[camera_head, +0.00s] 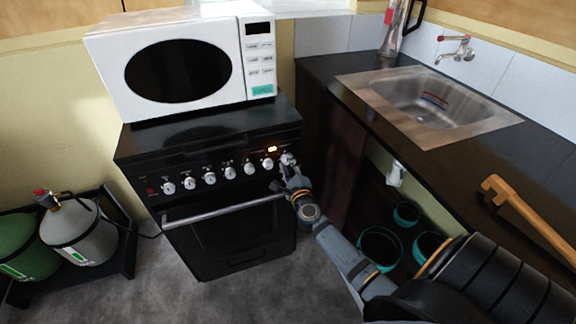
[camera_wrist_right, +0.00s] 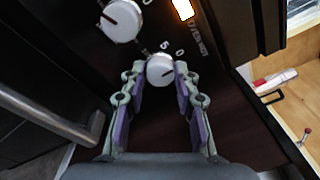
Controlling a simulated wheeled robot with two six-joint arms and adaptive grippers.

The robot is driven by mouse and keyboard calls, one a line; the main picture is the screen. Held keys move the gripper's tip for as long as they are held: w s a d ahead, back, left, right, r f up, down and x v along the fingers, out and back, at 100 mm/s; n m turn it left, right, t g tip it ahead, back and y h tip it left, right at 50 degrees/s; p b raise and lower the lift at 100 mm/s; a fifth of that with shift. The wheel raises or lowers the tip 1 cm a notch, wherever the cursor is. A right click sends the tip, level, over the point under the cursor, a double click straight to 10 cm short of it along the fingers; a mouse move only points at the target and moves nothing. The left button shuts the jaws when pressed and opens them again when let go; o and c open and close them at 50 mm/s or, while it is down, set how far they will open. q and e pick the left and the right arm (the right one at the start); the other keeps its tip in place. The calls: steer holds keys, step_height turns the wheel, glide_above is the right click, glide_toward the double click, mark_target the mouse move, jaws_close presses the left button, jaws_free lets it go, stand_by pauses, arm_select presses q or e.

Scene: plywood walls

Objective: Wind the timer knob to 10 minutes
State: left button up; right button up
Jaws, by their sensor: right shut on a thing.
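The timer knob (camera_wrist_right: 160,70) is white and round, with a dark pointer line and the printed numbers 5 and 0 beside it in the right wrist view. Its line points to the right and slightly down there; I cannot read which minute that is. My right gripper (camera_head: 288,163) is at the right end of the black stove's (camera_head: 229,255) front panel. In the right wrist view its fingertips (camera_wrist_right: 160,74) are on both sides of the knob, shut on it. In the head view the gripper mostly hides this knob. My left gripper is not in view.
Another white knob (camera_wrist_right: 121,21) and a lit orange display (camera_head: 272,149) are close by. The oven handle (camera_head: 222,204) runs below the knobs. A white microwave (camera_head: 180,70) stands on the stove. A counter with a sink (camera_head: 433,95) is to the right; gas cylinders (camera_head: 80,230) stand at left.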

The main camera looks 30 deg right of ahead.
steer(key=shift+n, duration=0.3)
jaws_close()
steer(key=n+p, duration=0.1)
steer(key=n, duration=0.2)
steer(key=shift+n+p, duration=0.3)
steer(key=shift+p, duration=0.05)
steer(key=n+p, duration=0.2)
steer(key=n, duration=0.4)
steer(key=shift+n+t, duration=0.3)
steer(key=n+p, duration=0.2)
steer(key=n, duration=0.2)
steer(key=shift+d+f+n+y, duration=0.1)
steer(key=shift+n+y, duration=0.3)
steer(key=n+p, duration=0.1)
steer(key=n, duration=0.1)
steer(key=n+p, duration=0.1)
steer(key=n, duration=0.2)
steer(key=shift+f+t+y, duration=0.1)
steer(key=shift+t+y, duration=0.2)
steer(key=shift+n, duration=0.3)
steer(key=o, duration=1.1)
jaws_free()
